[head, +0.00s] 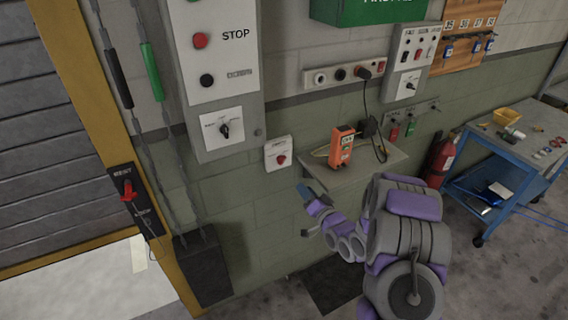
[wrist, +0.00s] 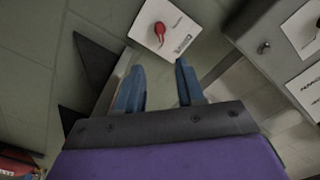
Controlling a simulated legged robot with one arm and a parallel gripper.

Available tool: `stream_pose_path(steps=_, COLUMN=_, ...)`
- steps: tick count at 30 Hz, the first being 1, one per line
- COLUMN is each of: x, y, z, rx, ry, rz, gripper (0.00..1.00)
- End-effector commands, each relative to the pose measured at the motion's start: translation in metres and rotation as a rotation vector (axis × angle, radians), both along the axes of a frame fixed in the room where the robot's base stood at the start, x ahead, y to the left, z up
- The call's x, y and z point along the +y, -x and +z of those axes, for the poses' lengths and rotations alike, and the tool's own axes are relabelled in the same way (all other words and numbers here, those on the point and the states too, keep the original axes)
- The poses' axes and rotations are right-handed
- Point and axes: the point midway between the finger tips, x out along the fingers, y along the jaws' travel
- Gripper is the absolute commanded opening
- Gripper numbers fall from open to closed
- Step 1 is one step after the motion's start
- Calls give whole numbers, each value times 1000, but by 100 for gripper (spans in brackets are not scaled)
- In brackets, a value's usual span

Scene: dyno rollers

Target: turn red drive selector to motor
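A red lever handle (head: 127,190) is on a black labelled plate (head: 124,177) on the yellow door post at the left of the head view. Its small lettering is hard to read, and I cannot tell exactly where the handle points. A second red knob (head: 281,159) is on a small white wall box (head: 272,146) nearer the middle. A white plate with a red knob (wrist: 159,29) is ahead of my fingers in the wrist view. My gripper (head: 308,212) is open and empty, in front of the wall below the white box. Its two blue fingers (wrist: 160,66) are apart, touching nothing visible.
A grey control box (head: 212,70) with a black dial (head: 225,130) hangs between the post and white box. A small shelf (head: 375,172) holds an orange device (head: 341,147) behind my arm. A fire extinguisher (head: 440,158) and blue cart (head: 500,195) stand at right.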

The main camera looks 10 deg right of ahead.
Motion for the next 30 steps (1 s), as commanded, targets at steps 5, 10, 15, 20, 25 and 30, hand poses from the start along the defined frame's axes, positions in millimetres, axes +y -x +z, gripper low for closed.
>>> stream_pose_path(steps=5, x=7, y=-20, z=0, rx=-5, ry=-2, rz=4, gripper=38)
stream_pose_path(steps=10, x=16, y=-50, z=-1, rx=-4, ry=0, rz=4, gripper=38)
stream_pose_path(steps=15, x=26, y=-79, z=-2, rx=-2, ry=0, rz=2, gripper=38)
stream_pose_path(steps=20, x=33, y=-104, z=-1, rx=-2, ry=0, rz=1, gripper=38)
stream_pose_path(steps=25, x=41, y=-128, z=-1, rx=-3, ry=1, rz=1, gripper=38)
stream_pose_path(steps=30, x=47, y=-147, z=-2, rx=1, ry=0, rz=1, gripper=38)
